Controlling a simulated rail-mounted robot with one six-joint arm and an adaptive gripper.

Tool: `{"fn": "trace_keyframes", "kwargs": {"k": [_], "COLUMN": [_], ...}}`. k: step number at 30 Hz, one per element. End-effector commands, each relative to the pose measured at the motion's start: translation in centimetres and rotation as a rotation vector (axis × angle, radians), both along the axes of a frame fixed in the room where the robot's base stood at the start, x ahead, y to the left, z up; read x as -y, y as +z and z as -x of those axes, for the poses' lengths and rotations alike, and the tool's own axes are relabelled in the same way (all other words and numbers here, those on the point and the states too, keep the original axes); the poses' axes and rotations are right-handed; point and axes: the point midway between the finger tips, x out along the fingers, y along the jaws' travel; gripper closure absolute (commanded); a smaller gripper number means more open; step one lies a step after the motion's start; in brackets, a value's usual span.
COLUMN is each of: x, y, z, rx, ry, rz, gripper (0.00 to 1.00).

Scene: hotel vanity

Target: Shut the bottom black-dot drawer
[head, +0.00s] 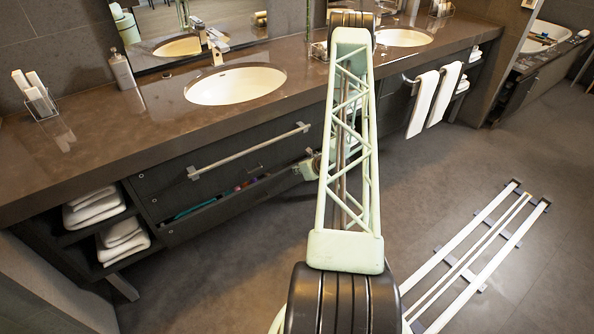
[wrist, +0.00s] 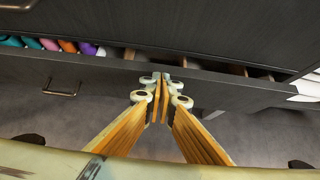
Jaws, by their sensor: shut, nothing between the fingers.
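The bottom drawer (head: 225,212) in the left part of the vanity stands partly open, with coloured items showing inside. In the wrist view its dark front (wrist: 100,75) crosses the picture, with a small handle (wrist: 61,88) at left. A row of coloured items (wrist: 48,44) lies in the gap behind that front. My gripper (wrist: 160,78) is shut and empty, its fingertips at the drawer front near the picture's middle; I cannot tell whether they touch. In the head view my gripper is mostly hidden behind my arm, by the drawer's right end. I cannot make out a black dot clearly.
Above is a closed drawer (head: 222,172) with a long bar handle (head: 250,150). Folded towels (head: 122,240) fill open shelves at left. White towels (head: 424,103) hang at right. The countertop (head: 100,158) overhangs the drawers.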

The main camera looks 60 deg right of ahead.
Motion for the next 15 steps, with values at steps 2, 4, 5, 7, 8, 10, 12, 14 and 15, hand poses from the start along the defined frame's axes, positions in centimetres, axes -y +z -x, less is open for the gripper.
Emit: {"fn": "trace_keyframes", "kwargs": {"k": [2, 4, 5, 7, 8, 10, 12, 14, 15], "x": [-0.2, -0.4, -0.6, -1.0, -1.2, -1.7, -2.2, -2.4, -2.6], "y": [0.0, -0.1, -0.1, -0.1, -0.1, -0.1, -0.1, 0.9, 1.4], "z": [0.3, 0.6, 0.8, 1.3, 1.5, 2.1, 2.8, 3.4, 3.7], "rx": [-0.001, -0.001, -0.001, -0.001, 0.0, 0.0, -0.001, 0.0, 0.001], "ry": [0.0, 0.001, 0.002, 0.004, 0.005, 0.006, 0.009, 0.01, 0.009], "rz": [0.0, -0.001, -0.001, -0.001, 0.0, 0.0, -0.002, 0.0, 0.0], "gripper": [1.0, 1.0, 1.0, 1.0, 1.0, 1.0, 1.0, 1.0, 1.0]}}
